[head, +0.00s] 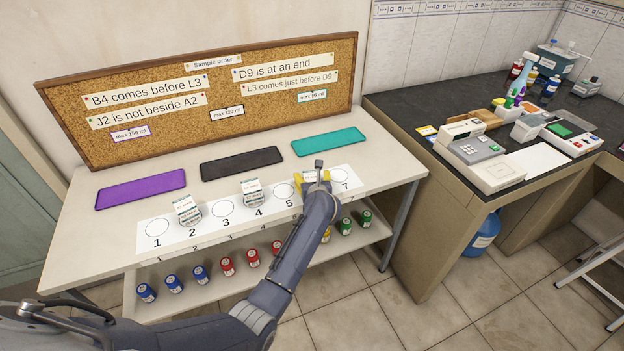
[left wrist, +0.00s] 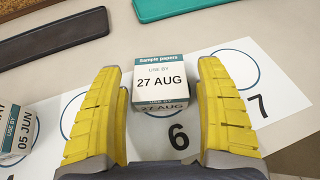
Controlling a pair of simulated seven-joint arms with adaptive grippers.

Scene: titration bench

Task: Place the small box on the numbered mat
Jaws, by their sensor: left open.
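The numbered mat (head: 268,200) is a white strip with circles along the front of the bench. My left gripper (head: 312,181) is open over position 6, with yellow fingers pointing down. Between its spread fingers in the left wrist view (left wrist: 160,68) is a small white and teal box (left wrist: 159,82) marked "Sample papers, USE BY 27 AUG". The box appears to stand in circle 6, with a gap to each finger. In the head view the gripper mostly hides it. Similar boxes stand at position 2 (head: 187,210) and position 4 (head: 252,190). My right gripper is not in view.
Behind the mat lie a purple pad (head: 141,189), a black pad (head: 241,163) and a teal pad (head: 328,141). A cork board (head: 205,130) with order notes stands at the back. Circles 1, 3, 5 and 7 look empty. Several coloured jars (head: 226,263) stand on the lower shelf.

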